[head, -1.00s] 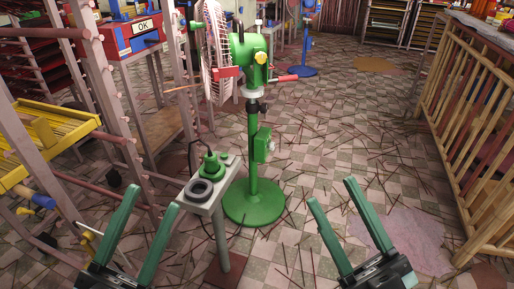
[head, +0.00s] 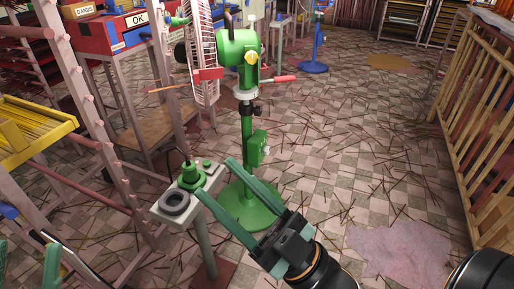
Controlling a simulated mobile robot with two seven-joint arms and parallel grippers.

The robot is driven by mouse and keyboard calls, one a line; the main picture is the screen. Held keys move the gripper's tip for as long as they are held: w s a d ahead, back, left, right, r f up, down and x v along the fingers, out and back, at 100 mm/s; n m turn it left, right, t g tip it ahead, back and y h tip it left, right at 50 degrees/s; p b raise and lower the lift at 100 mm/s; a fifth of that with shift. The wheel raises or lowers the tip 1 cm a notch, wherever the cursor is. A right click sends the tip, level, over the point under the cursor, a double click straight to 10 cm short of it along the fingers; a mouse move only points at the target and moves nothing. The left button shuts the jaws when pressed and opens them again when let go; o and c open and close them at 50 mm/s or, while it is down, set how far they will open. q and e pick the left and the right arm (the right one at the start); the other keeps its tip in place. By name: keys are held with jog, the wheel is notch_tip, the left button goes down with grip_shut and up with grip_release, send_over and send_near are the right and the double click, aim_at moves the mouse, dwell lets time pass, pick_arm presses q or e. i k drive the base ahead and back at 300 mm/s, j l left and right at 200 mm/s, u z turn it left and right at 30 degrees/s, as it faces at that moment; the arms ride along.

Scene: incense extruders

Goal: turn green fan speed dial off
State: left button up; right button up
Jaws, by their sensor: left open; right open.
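The green fan (head: 237,48) stands on a green post with a round base. A green box (head: 258,141) is fixed to the post, with a small pale knob (head: 267,150) on its right side. I cannot read the knob's setting. My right gripper (head: 213,178) is open and empty. It points up and left, with its fingertips by the small stand's right side, left of the post and apart from the knob. My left gripper (head: 27,246) is open at the lower left edge, and only its green fingers show.
A small stand (head: 210,230) left of the fan's base holds a green device (head: 191,176) and a dark ring (head: 174,203). A rack with a yellow tray (head: 40,150) is at left, and a wooden slatted rack (head: 480,140) at right. Sticks litter the tiled floor. A blue fan (head: 313,66) stands behind.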

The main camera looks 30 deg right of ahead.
aim_at(267, 150)
jog(key=l+u, duration=0.45)
jog(key=l, duration=0.95)
jog(key=k+l+u, duration=0.15)
jog(key=l, duration=0.3)
jog(key=i+l, duration=0.1)
jog(key=l, duration=0.3)
jog(key=i+l, duration=0.1)
jog(key=l, duration=0.3)
jog(key=i, duration=0.2)
